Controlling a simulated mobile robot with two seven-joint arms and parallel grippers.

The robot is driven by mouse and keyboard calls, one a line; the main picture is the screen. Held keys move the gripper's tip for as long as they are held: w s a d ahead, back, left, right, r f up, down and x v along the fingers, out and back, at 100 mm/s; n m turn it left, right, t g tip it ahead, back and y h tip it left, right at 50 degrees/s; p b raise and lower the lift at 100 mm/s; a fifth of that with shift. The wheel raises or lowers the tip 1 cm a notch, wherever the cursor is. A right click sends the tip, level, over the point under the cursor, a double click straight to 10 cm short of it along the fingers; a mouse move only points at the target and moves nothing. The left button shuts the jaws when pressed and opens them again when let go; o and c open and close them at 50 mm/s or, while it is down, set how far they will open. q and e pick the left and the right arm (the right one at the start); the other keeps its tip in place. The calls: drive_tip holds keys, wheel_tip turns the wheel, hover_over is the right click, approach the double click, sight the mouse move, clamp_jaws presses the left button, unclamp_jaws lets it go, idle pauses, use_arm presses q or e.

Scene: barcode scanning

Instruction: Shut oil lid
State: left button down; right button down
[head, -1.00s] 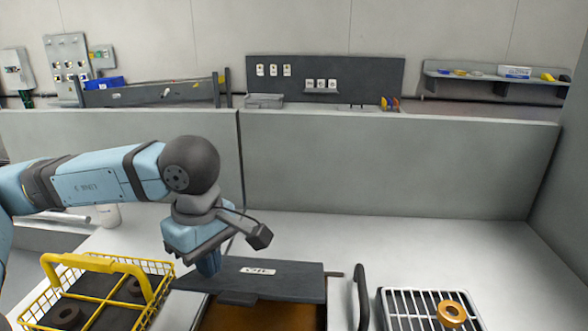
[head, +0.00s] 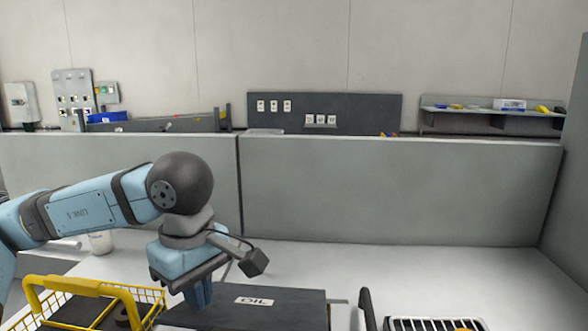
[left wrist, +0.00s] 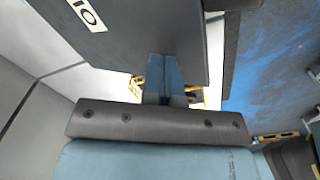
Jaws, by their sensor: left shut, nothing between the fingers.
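The oil lid (head: 285,312) is a dark grey panel with a white OIL label, at the bottom middle of the head view. Its lower part is cut off by the frame, so its exact tilt is unclear. It also fills the upper middle of the left wrist view (left wrist: 130,50). My left gripper (head: 200,298) is shut and empty, pointing down at the lid's left part. Its blue fingers show in the left wrist view (left wrist: 163,72), overlapping the lid's edge; whether they touch is unclear. My right gripper is out of view.
A yellow wire basket (head: 82,288) with dark ring parts stands left of the lid. A metal rack (head: 432,324) with an orange ring stands at right, past a dark handle (head: 367,308).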

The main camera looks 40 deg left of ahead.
use_arm(q)
wheel_tip(320, 180, up, 9)
drive_tip(key=p, duration=0.5)
drive_tip(key=shift+p, duration=0.4)
